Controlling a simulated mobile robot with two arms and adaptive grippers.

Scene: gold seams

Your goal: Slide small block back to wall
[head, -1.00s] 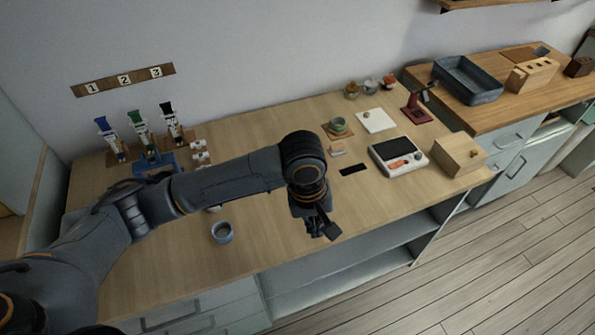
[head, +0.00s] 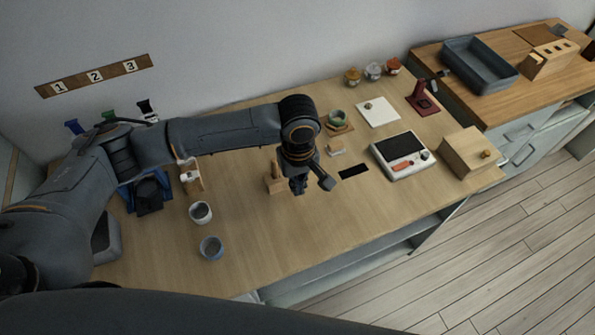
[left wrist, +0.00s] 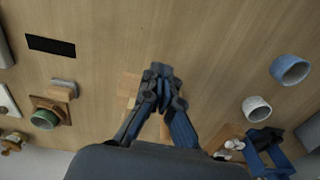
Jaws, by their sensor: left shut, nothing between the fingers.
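My left gripper (head: 298,188) is shut and empty, pointing down over the middle of the table; its fingertips meet in the left wrist view (left wrist: 162,72). A small light wooden block (head: 275,181) stands just left of it in the head view, partly hidden by it. In the left wrist view the block (left wrist: 129,84) shows partly behind the fingers; I cannot tell whether they touch it. Another small piece, wood with a grey part (head: 336,148), lies farther right. The wall (head: 230,50) runs along the table's back. My right gripper is not in view.
Two cups, white (head: 201,212) and blue-grey (head: 211,247), stand to the left. A green cup (head: 337,118) sits on a wooden coaster, near a black strip (head: 354,172) and a scale (head: 403,155). Jars (head: 372,71) line the back. The front middle is clear.

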